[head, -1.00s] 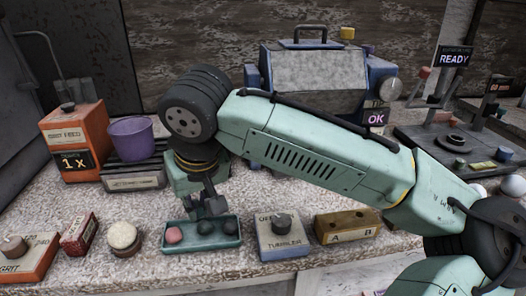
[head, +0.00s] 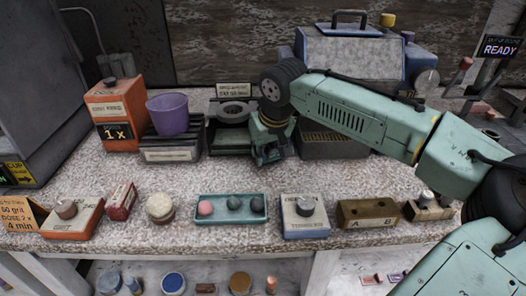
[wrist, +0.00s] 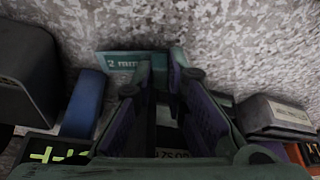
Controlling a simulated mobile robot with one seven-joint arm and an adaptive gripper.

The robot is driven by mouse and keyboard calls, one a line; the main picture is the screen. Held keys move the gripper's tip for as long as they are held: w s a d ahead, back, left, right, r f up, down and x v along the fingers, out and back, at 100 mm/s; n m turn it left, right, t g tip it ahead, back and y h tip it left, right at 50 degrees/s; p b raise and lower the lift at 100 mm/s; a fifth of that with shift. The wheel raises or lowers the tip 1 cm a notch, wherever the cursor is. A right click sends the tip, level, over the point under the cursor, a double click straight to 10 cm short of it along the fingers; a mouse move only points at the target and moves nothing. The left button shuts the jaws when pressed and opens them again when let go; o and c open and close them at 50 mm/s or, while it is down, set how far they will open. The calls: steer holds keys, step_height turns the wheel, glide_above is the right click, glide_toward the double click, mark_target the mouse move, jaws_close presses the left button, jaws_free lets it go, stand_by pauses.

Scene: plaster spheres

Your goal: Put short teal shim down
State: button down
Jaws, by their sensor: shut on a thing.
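The short teal shim (wrist: 118,62) shows in the wrist view as a flat teal piece marked "2 mm" at my fingertips. My gripper (wrist: 160,80) is shut on it, and the fingers hide part of it. In the head view my gripper (head: 268,153) points down over the back of the speckled bench, in front of a dark machine with a ring on top (head: 236,112). The shim cannot be made out in the head view. Whether it touches the bench is not clear.
A teal tray (head: 232,218) with a pink and two dark balls sits at the front. Beside it are a grey-topped tumbler box (head: 305,228) and a wooden A/B block (head: 368,222). A purple cup (head: 168,115) stands back left. The middle bench is clear.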

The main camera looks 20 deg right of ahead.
steer(key=shift+f, duration=0.45)
steer(key=shift+f, duration=0.1)
steer(key=shift+f, duration=0.15)
steer(key=shift+s+f, duration=0.15)
steer(key=shift+f, duration=0.2)
steer(key=c, duration=1.6)
jaws_free()
steer(key=shift+f, duration=0.2)
steer(key=shift+r, duration=0.1)
